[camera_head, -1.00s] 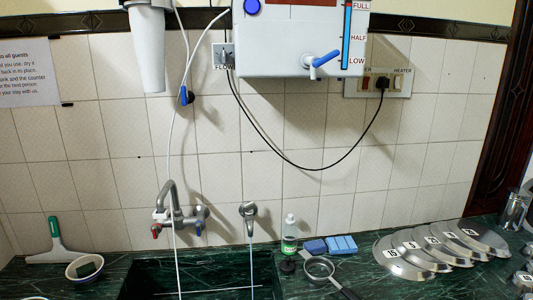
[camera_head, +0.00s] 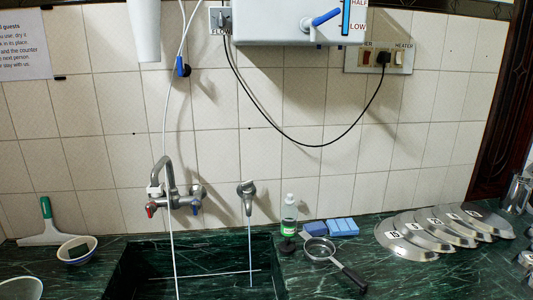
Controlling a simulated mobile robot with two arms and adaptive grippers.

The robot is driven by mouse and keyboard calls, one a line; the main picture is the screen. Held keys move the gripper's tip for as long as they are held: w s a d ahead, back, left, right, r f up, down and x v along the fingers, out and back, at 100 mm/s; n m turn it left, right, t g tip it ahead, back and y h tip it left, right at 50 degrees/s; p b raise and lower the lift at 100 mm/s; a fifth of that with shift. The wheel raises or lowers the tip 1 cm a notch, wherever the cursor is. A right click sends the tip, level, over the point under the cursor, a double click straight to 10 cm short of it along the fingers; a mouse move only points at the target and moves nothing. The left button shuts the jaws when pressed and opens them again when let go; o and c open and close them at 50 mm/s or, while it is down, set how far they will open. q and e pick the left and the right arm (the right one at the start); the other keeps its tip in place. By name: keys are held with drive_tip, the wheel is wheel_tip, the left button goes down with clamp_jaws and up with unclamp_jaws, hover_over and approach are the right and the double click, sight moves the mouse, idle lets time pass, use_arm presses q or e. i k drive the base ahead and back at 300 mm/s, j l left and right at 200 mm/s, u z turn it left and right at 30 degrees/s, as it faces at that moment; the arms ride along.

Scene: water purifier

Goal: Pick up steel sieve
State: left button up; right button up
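The steel sieve (camera_head: 320,249) lies on the green marble counter, just right of the sink. Its round steel bowl is at the upper left and its dark handle (camera_head: 353,279) runs down to the right. Neither of my grippers shows in the head view.
The sink (camera_head: 195,272) is left of the sieve, with a tap (camera_head: 168,190) and a spout (camera_head: 247,190) above it. A soap bottle (camera_head: 289,216) and blue sponges (camera_head: 342,227) stand close behind the sieve. Several steel lids (camera_head: 405,238) lie to the right. Counter before them is clear.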

sight(311, 242)
drive_tip(key=i+l, duration=0.1)
drive_tip(key=l, duration=0.65)
drive_tip(key=l+z, duration=0.1)
drive_tip(key=l, duration=0.65)
drive_tip(key=i, duration=0.05)
